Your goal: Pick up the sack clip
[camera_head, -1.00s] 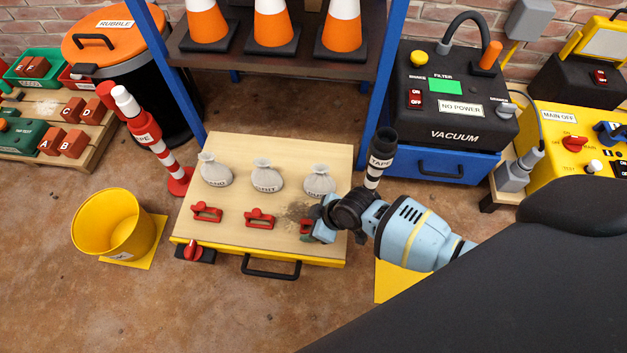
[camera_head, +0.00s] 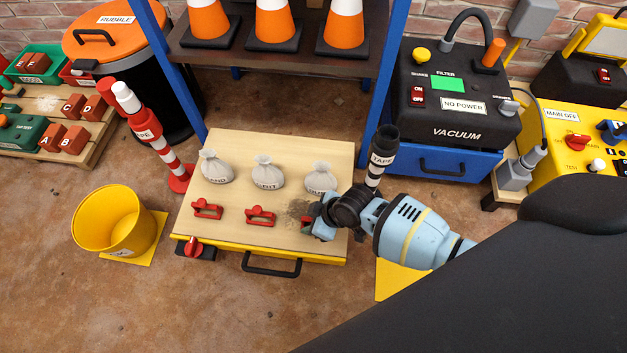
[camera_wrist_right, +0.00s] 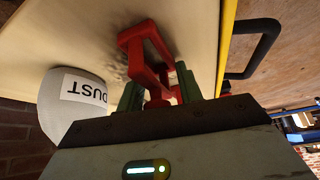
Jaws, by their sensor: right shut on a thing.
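A red sack clip (camera_wrist_right: 147,55) sits between the green fingers of my right gripper (camera_wrist_right: 160,98) in the right wrist view. In the head view my right gripper (camera_head: 312,222) is over the right end of the wooden board (camera_head: 240,155), and it mostly hides this clip. I cannot tell whether the clip touches the board. Two other red clips, one at left (camera_head: 207,208) and one in the middle (camera_head: 260,216), lie on the board. My left gripper is not in view.
Grey sacks stand behind the clips: one at left (camera_head: 216,167), one in the middle (camera_head: 267,173) and the DUST sack (camera_head: 320,179), close to my right gripper. A black tape post (camera_head: 382,150) stands right of the board. A yellow bucket (camera_head: 110,222) stands at left.

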